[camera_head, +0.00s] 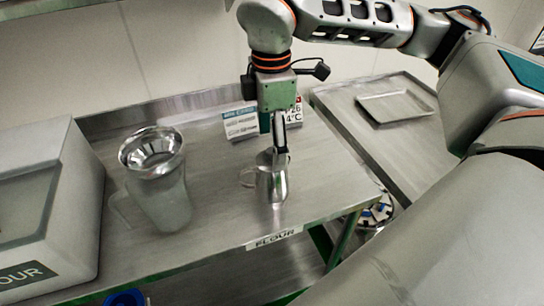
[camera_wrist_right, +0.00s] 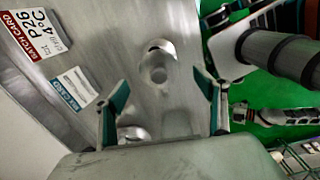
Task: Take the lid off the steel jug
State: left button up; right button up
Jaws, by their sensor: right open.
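The steel jug (camera_head: 272,186) stands upright on the steel table, its handle towards the left. In the right wrist view the jug (camera_wrist_right: 156,66) shows from above as a small round metal shape. I cannot clearly tell the lid apart from the jug's top. My right gripper (camera_head: 281,155) points down over the jug, its tips close to the rim. In the right wrist view its two fingers (camera_wrist_right: 161,80) are spread, with the jug between and just beyond the tips. It holds nothing. Whether a finger touches the jug cannot be told.
A clear pitcher (camera_head: 165,200) with a steel funnel (camera_head: 151,150) stands left of the jug. A grey flour bin (camera_head: 75,195) is at far left. Cards (camera_head: 241,123) stand behind. A lower table with a tray (camera_head: 395,106) is at the right. Bare tabletop lies around the jug.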

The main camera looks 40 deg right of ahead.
aim_at(271, 150)
jog(key=shift+f, duration=1.55)
jog(key=shift+c, duration=0.5)
jog(key=c, duration=0.9)
jog(key=shift+c, duration=0.2)
jog(key=shift+w+r, duration=0.1)
jog(key=shift+r, duration=0.05)
